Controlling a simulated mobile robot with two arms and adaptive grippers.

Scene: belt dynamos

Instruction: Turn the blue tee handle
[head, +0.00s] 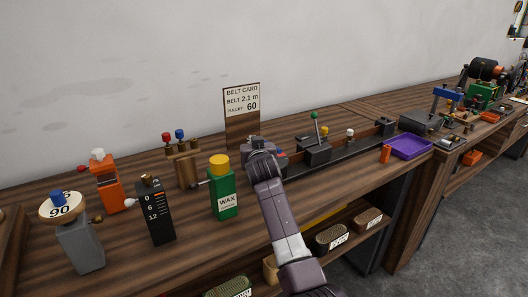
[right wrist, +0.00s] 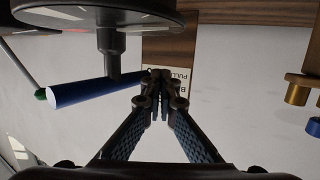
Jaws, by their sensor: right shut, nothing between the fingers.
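A blue tee handle (right wrist: 95,88) shows large in the right wrist view, as a blue bar on a dark stem below a round dark disc. In the head view only a small blue spot (head: 279,152) shows beside my wrist, perhaps its end; the rest is hidden. My right gripper (right wrist: 158,80) is shut and empty, with its fingertips close to one end of the bar. I cannot tell whether they touch it. In the head view my right gripper (head: 258,146) is at the dynamo bench, in front of the belt card. My left gripper is not in view.
The belt card (head: 242,100) stands behind my gripper. A green wax bottle (head: 222,190) is to its left, a green-knobbed lever (head: 315,128) to its right. A purple tray (head: 405,146) lies further right. Another blue tee-shaped handle (head: 447,94) stands far right.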

